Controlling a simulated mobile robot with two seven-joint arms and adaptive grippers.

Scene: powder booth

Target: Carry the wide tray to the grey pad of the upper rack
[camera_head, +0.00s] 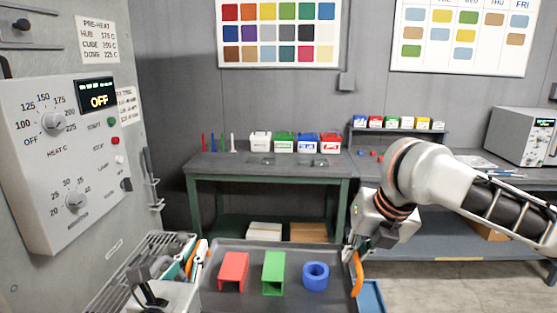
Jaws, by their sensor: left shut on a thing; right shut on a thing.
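The wide tray (335,302) is dark grey with a low rim and sits at the bottom centre, its near edge cut off by the frame. On it, from left to right, are a red channel-shaped piece (234,268), a green channel-shaped piece (273,271) and a blue ring (315,274). My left gripper (196,262) is shut on the tray's left side. My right gripper (353,266) is shut on its right side. Both have orange parts showing at the rim. I cannot make out a grey pad of an upper rack.
A wire rack (122,275) lies left of the tray, below the oven control panel (65,160) reading OFF. A green-framed bench (265,172) with small bins stands behind. A grey side table (450,222) and a white device (520,135) are at right. Floor shows at lower right.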

